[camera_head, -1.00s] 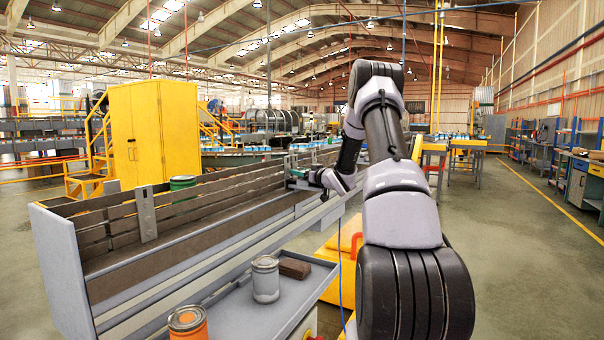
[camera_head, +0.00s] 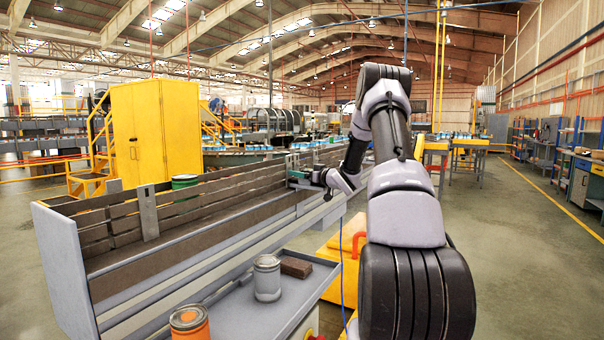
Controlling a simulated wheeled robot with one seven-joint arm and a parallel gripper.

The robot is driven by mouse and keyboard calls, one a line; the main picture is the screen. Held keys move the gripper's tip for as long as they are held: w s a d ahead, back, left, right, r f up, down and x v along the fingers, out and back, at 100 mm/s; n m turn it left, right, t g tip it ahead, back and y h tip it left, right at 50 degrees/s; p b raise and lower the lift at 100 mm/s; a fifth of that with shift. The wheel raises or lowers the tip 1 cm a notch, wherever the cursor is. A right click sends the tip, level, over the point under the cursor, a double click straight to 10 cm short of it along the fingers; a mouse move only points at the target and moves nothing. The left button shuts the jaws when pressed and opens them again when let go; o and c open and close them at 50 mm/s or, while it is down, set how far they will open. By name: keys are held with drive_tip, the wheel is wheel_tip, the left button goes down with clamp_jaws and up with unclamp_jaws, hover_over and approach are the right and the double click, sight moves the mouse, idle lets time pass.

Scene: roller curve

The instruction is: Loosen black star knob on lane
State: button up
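My gripper (camera_head: 303,177) is at the end of my outstretched arm, beside a bracket on the lane (camera_head: 180,240). It is small and partly hidden by my own wrist. I cannot tell whether its fingers are open or shut. The black star knob cannot be made out; it may be hidden at the gripper. The lane is a long grey trough with dark slatted side rails, running from the front left to the back right.
A grey side tray (camera_head: 245,322) holds a grey can (camera_head: 267,279), an orange can (camera_head: 189,324) and a brown block (camera_head: 296,267). A yellow cabinet (camera_head: 155,133) stands further back. The floor at right is clear.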

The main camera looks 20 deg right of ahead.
drive_tip(key=shift+r+m+h, duration=0.1)
drive_tip(key=shift+m+h, duration=0.2)
drive_tip(key=shift+h, duration=0.1)
